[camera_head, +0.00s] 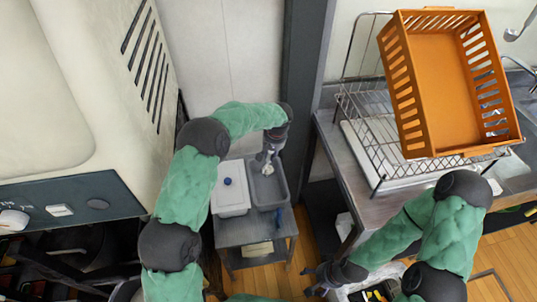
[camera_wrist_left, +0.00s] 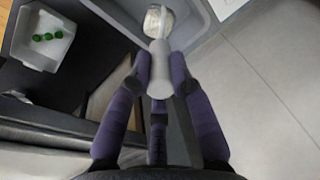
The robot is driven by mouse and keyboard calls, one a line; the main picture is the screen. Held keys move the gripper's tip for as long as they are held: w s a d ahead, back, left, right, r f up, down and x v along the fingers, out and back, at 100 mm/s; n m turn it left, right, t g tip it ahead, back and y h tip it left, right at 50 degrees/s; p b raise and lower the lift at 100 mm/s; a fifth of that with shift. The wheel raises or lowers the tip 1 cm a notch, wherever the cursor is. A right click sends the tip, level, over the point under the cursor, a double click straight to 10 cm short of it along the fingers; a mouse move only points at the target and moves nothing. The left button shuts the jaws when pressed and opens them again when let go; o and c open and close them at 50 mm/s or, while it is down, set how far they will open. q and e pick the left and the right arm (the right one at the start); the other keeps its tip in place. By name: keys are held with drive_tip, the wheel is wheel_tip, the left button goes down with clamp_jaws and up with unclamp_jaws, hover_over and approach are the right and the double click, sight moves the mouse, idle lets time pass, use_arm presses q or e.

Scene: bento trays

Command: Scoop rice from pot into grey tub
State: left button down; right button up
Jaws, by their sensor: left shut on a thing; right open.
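My left gripper (camera_head: 268,150) is over the grey tub (camera_head: 279,199), which sits on a small grey cart. In the left wrist view its purple fingers (camera_wrist_left: 160,75) are shut on the pale handle of a scoop (camera_wrist_left: 159,52). The scoop's round head (camera_wrist_left: 158,20) is at the tub's grey wall (camera_wrist_left: 203,20) and shows pale, rice-like contents. I cannot tell whether it touches the tub floor. My right gripper (camera_head: 320,278) is open and empty, low at the bottom centre of the head view. I cannot clearly make out the rice pot.
A white tub with green pieces (camera_wrist_left: 42,38) shows in the wrist view. An orange crate (camera_head: 440,115) sits on a wire rack (camera_head: 375,150) at the right.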

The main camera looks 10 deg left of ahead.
use_arm(q)
drive_tip(key=s+d+f+t+y+b, duration=0.7)
drive_tip(key=f+b, duration=0.5)
drive_tip(key=b, duration=0.5)
drive_tip(key=shift+s+d+t+y, duration=0.15)
drive_tip(key=shift+d+t+y, duration=0.25)
drive_tip(key=shift+d+y, duration=1.05)
drive_tip(key=shift+a+f, duration=0.1)
idle(1.2)
drive_tip(key=shift+r+p, duration=0.45)
drive_tip(key=shift+r, duration=2.05)
